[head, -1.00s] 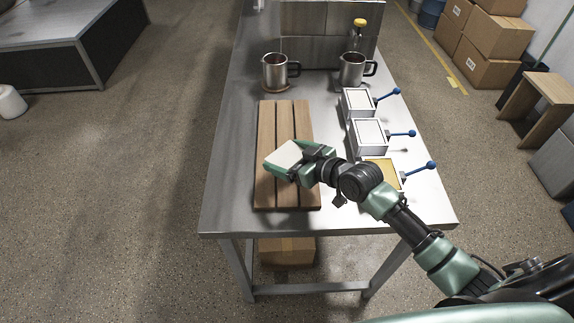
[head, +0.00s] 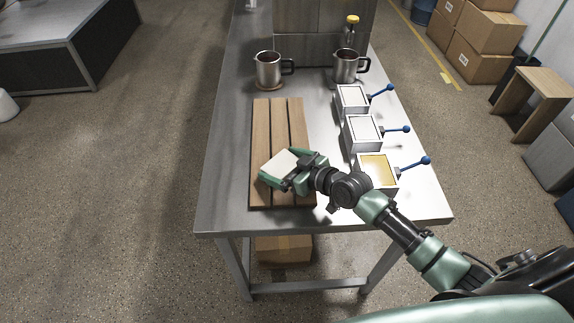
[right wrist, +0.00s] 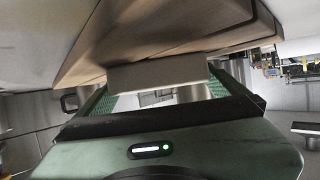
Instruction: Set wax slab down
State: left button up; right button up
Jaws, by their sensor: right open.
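The pale, cream wax slab (head: 281,160) lies flat-looking over the near half of the slatted wooden rack (head: 278,125). In the right wrist view the slab (right wrist: 158,73) shows edge-on against the brown slats (right wrist: 175,28). My right gripper (head: 287,171) is open around the slab, with a green finger on either side. In the right wrist view the right gripper's fingers (right wrist: 158,92) stand apart, with the slab's near edge between their tips. The contact between slab and slats is hard to see. My left gripper is out of view.
Three white boxes with blue-knobbed levers stand right of the rack; the nearest box (head: 378,168) holds something yellow. Two metal pitchers (head: 268,68) (head: 345,65) and a yellow-capped bottle (head: 350,30) stand at the back. The steel table (head: 222,185) is clear left of the rack.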

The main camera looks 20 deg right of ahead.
jog(key=shift+s+d+r, duration=0.1)
jog(key=shift+s+d, duration=0.05)
jog(key=shift+s, duration=0.15)
jog(key=b+v, duration=0.1)
jog(key=v, duration=1)
jog(key=shift+s+d+r, duration=0.1)
jog(key=shift+s, duration=0.05)
